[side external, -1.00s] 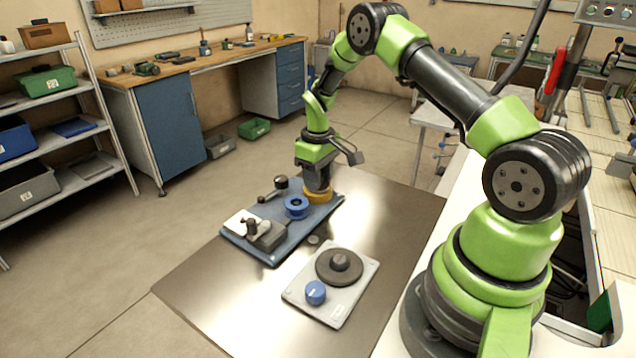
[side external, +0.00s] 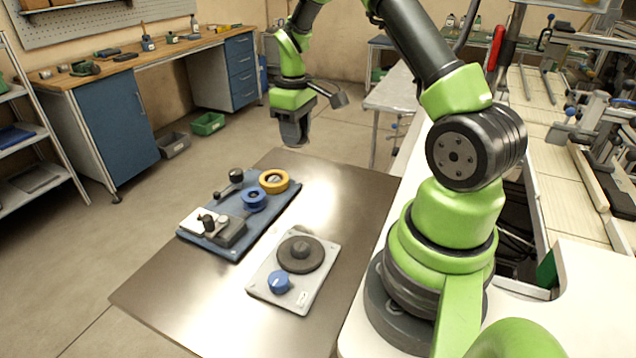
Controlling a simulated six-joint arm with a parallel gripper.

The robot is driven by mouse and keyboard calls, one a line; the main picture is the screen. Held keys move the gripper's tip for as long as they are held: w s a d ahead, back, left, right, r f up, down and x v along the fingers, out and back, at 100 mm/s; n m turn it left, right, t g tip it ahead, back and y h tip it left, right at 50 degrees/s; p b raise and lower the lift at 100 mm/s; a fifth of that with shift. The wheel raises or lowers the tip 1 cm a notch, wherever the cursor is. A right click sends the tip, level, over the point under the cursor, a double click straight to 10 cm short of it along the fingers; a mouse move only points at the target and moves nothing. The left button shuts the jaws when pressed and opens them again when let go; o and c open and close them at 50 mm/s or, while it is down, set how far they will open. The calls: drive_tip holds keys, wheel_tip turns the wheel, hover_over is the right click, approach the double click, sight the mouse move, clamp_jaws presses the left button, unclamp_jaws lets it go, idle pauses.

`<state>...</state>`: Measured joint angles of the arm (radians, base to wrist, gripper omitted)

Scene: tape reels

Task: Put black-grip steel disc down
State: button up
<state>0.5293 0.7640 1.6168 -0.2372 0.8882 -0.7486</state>
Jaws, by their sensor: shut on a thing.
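My gripper (side external: 294,138) hangs in the air beyond the far right end of the blue board (side external: 222,249), clear of it, fingers pointing down. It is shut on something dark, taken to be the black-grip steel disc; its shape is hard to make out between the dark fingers. On the board lie a yellow reel (side external: 286,183) with a grey centre and a smaller blue reel (side external: 254,200). A black knob (side external: 236,175) with a lever stands beside them.
A grey-white and dark fixture (side external: 228,232) stands at the board's near left end. A pale plate (side external: 269,263) carries a dark round disc with a knob (side external: 301,254) and a blue knob (side external: 279,281).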

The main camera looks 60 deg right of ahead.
drive_tip(key=s+d+f, duration=0.1)
drive_tip(key=s+f, duration=0.1)
drive_tip(key=s, duration=0.5)
hover_over(333, 196)
wheel_tip(333, 196, down, 5)
drive_tip(key=shift+r, duration=0.1)
drive_tip(key=shift+f, duration=2.4)
drive_tip(key=shift+f, duration=0.1)
drive_tip(key=o, duration=1)
